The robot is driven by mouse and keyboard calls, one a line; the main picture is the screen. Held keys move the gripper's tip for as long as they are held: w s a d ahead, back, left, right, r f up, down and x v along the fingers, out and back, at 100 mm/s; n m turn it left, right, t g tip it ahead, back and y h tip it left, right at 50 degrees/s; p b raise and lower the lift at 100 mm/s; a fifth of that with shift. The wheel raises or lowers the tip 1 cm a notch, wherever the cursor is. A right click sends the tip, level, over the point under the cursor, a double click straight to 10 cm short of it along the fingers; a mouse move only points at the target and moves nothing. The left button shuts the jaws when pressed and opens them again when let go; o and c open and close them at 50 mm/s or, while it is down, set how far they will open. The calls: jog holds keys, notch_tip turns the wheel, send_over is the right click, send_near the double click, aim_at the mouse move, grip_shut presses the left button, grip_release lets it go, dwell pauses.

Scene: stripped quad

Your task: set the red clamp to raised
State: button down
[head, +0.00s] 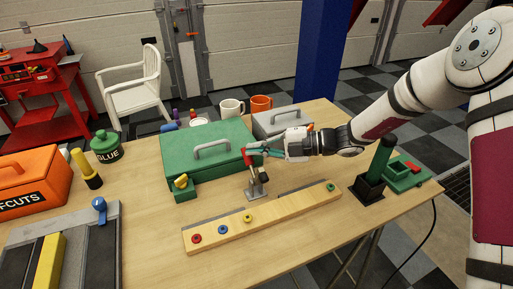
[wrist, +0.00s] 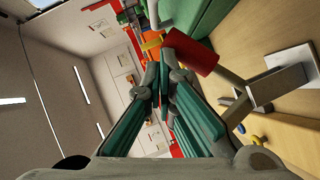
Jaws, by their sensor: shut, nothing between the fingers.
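The red clamp has a red handle (head: 246,157) on a grey metal lever and bracket (head: 255,189), which stands on the table in front of the green toolbox. In the head view the handle is at the top, well above the bracket, leaning slightly left. My gripper (head: 256,151) reaches in from the right, its green-padded fingers at handle height and close beside it. In the wrist view my gripper (wrist: 160,70) is shut and empty, and the red handle (wrist: 190,53) lies just right of the fingertips. I cannot tell whether they touch.
The green toolbox (head: 208,155) stands right behind the clamp. A wooden strip (head: 270,217) with coloured buttons lies in front. A dark green post in a black holder (head: 370,188) stands to the right. Mugs (head: 231,108) are behind.

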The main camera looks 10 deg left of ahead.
jog(key=shift+r, duration=0.1)
notch_tip(320, 180, up, 10)
dwell(0.5)
jog(key=s+d+r+m+t+h, duration=0.3)
jog(key=s+d+m+h, duration=0.4)
jog(key=s+d+m, duration=0.7)
jog(key=s+d+r+m+t+h, duration=0.3)
jog(key=s+d+m+h, duration=0.5)
jog(key=s+d+m, duration=0.6)
jog(key=d+m, duration=0.4)
jog(key=m, duration=0.1)
